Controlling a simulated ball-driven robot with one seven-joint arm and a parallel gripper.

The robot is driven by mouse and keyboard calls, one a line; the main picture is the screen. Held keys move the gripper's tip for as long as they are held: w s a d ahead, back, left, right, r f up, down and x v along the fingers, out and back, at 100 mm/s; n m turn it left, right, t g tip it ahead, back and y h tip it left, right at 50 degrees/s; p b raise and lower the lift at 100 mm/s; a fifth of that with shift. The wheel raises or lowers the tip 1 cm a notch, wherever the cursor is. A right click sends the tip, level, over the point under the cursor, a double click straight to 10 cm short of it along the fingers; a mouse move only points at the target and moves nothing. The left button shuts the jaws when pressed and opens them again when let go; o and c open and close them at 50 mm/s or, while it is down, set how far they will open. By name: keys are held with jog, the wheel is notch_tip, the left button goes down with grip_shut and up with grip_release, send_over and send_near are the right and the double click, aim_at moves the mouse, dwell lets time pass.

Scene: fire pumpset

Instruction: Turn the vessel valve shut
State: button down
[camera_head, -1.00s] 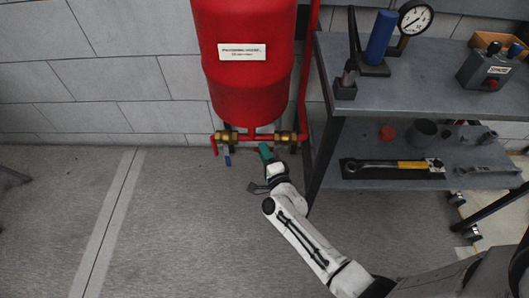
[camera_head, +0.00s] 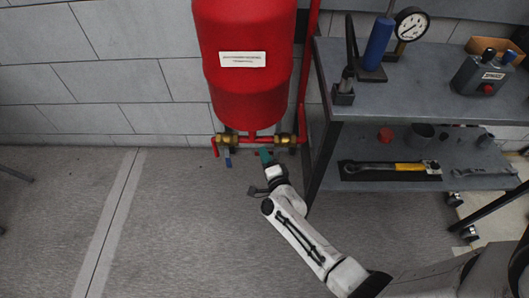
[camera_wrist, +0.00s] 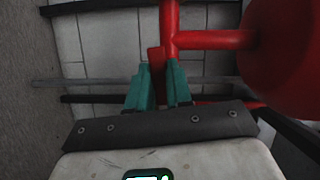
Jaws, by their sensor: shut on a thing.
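The red pressure vessel (camera_head: 245,75) hangs by the wall, with a red pipe below it. Two brass valves sit on this pipe, a left valve (camera_head: 228,139) with a blue lever (camera_head: 228,160) hanging down and a right valve (camera_head: 283,140). My gripper (camera_head: 265,154) is just below the pipe, between the valves and nearer the right one. In the wrist view, its teal fingers (camera_wrist: 157,92) are shut on a flat red lever (camera_wrist: 156,60) beside the red pipe (camera_wrist: 168,25). The fingers hide the lever's lower part. Its joint with the valve is not clear.
A grey shelf cart (camera_head: 440,95) stands close on the right, its post near my arm. It carries a gauge (camera_head: 412,23), a blue cylinder (camera_head: 379,42) and a torque wrench (camera_head: 390,168). A red vertical pipe (camera_head: 303,80) runs beside the vessel.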

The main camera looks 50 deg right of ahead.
jog(key=s+d+f+n+g+h+p, duration=0.2)
jog(key=s+d+f+n+g+p, duration=0.2)
jog(key=n+p, duration=0.5)
jog(key=shift+s+f+n+g, duration=0.7)
jog(key=shift+f+n+g, duration=0.3)
jog(key=shift+n+g, duration=0.45)
jog(key=shift+d, duration=0.15)
jog(key=c, duration=1)
grip_release()
jog(key=shift+c, duration=0.2)
jog(key=shift+p, duration=0.3)
jog(key=shift+p+v, duration=3.75)
jog(key=shift+v, duration=1.65)
